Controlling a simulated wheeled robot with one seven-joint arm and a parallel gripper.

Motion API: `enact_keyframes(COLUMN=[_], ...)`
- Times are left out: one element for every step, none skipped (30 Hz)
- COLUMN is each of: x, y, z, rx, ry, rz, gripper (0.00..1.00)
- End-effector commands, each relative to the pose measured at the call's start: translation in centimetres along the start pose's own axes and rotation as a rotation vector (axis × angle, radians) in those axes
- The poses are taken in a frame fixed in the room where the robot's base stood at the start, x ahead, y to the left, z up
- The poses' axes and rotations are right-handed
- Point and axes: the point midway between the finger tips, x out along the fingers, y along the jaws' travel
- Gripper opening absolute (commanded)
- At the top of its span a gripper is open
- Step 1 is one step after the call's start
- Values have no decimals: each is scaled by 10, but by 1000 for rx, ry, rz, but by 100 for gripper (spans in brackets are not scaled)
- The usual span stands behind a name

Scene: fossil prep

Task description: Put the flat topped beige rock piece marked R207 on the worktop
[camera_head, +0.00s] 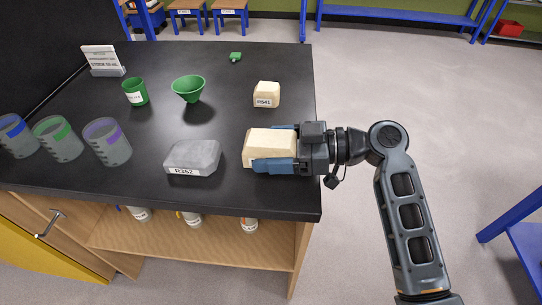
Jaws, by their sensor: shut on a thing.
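My gripper (272,150) comes in from the right over the right end of the black worktop (225,60). It is shut on a flat topped beige rock piece (270,142), with blue fingers along its near and far sides. No mark on the held piece is readable, so I cannot confirm that it is R207. The held piece is low at the worktop's front right; I cannot tell whether its underside touches the surface.
A grey rock marked R352 (192,158) lies just left of the held piece. A smaller beige rock marked R541 (266,95) stands behind it. A green funnel (188,89), green cup (136,92) and several clear beakers (107,143) stand further left. The back right worktop is mostly clear.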

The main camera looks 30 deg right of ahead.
Motion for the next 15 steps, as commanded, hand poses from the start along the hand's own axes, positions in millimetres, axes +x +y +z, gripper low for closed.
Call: enact_keyframes(x=[1,1,2,3,3,4,4,4,4,4,4,4,4,4,4], y=[-1,-1,-1,-1,-1,-1,-1,-1,-1,-1,-1,-1,-1,-1,-1], z=[5,10,15,19,22,24,26,27,27,27,27,27,27,27,27], rx=[3,4,3,3,2,1,1,0,0,-1,-1,-1,-1,-1,-1], ry=[1,1,1,1,1,1,1,2,2,2,2,2,2,2,2], rz=[-1,-2,-1,-1,-1,-1,0,0,0,0,0,0,0,0,0], gripper=[10,10,10,10,10,10,10,10,10,10,10,10,10,10,10])
